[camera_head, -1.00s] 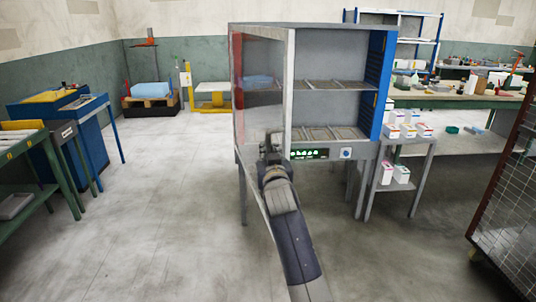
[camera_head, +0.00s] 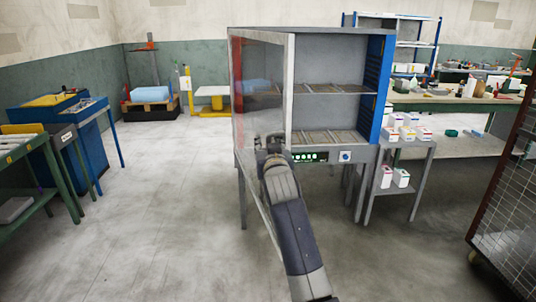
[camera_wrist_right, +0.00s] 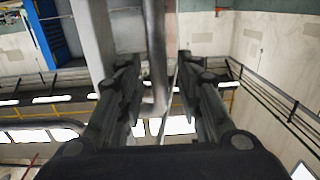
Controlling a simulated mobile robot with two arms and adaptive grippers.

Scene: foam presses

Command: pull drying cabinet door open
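The drying cabinet (camera_head: 340,56) is a grey box with a blue right side panel and wire shelves inside. Its glazed, grey-framed door (camera_head: 262,85) stands partly open, swung out on the left toward me, and the shelves show past its free edge. My right gripper (camera_head: 270,142) is at the lower part of this edge. In the right wrist view, the fingers of my right gripper (camera_wrist_right: 158,60) stand apart on either side of a grey upright handle bar (camera_wrist_right: 154,45). A narrow gap seems to show beside the bar. My left gripper is out of view.
A small side table (camera_head: 405,143) with boxes stands right of the cabinet. A wire mesh cart (camera_head: 505,190) is at the right edge, a green workbench (camera_head: 30,142) at the left. The floor (camera_head: 150,235) between is clear.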

